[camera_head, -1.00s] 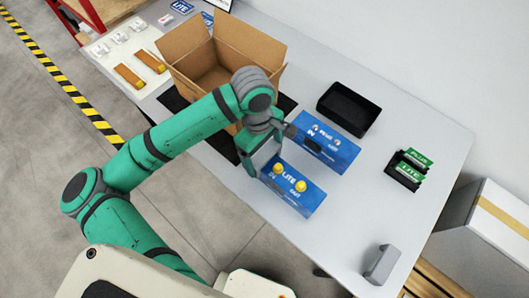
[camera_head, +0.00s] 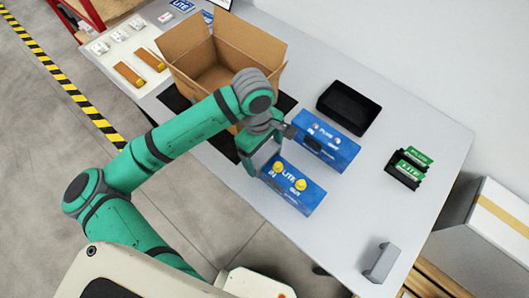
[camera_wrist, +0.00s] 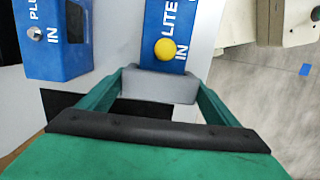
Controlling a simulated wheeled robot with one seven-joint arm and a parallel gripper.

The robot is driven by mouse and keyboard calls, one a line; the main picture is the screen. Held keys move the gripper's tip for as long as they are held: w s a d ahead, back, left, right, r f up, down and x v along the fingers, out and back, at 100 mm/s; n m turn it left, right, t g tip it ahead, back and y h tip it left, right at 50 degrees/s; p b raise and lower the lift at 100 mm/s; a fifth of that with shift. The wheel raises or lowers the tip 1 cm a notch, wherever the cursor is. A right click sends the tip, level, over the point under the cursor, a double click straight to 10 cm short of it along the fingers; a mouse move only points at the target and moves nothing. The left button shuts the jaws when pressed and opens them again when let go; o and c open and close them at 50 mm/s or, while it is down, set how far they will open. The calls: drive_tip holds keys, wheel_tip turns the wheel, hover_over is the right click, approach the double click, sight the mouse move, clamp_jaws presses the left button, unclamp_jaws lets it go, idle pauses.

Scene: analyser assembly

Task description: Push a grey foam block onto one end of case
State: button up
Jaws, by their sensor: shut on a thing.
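The blue LITE case (camera_head: 293,186) with two yellow knobs lies on the table in the head view; its IN end shows in the wrist view (camera_wrist: 171,35). My gripper (camera_wrist: 158,85) is shut on a grey foam block (camera_wrist: 158,86), which sits right against the IN end of the case. In the head view my gripper (camera_head: 256,160) is at the left end of this case, and the held block is mostly hidden. A second grey foam block (camera_head: 381,263) stands at the table's near right edge.
A blue PLUS case (camera_head: 327,141), also in the wrist view (camera_wrist: 55,40), lies just behind the LITE case. A black tray (camera_head: 349,107), a rack with green cards (camera_head: 407,170) and an open cardboard box (camera_head: 218,70) stand around.

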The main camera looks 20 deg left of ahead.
drive_tip(key=o, duration=0.9)
drive_tip(key=shift+o, duration=0.2)
drive_tip(key=shift+r, duration=3.5)
